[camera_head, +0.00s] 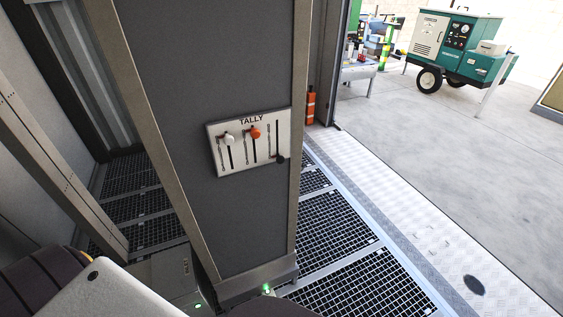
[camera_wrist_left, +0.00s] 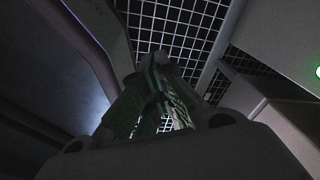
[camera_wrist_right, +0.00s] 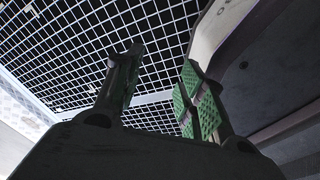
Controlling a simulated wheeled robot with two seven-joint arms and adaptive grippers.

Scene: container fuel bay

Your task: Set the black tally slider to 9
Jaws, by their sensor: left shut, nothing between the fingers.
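The white TALLY panel (camera_head: 239,161) is fixed on the grey pillar in the head view. Its black slider (camera_head: 280,159) sits on the rightmost slot, at the slot's low end. The white slider (camera_head: 229,139) and the orange slider (camera_head: 255,133) sit near the tops of their slots. The scale marks are too small to read. My left gripper (camera_wrist_left: 156,62) is shut and empty in the left wrist view. My right gripper (camera_wrist_right: 162,60) is open and empty in the right wrist view, above floor grating. Neither gripper shows in the head view, and neither touches the panel.
The grey pillar (camera_head: 230,220) stands on dark floor grating (camera_head: 335,228). An orange cylinder (camera_head: 311,105) stands behind it at the right. A green wheeled generator (camera_head: 455,45) and a workbench (camera_head: 358,72) are far off at the upper right. The concrete floor between is clear.

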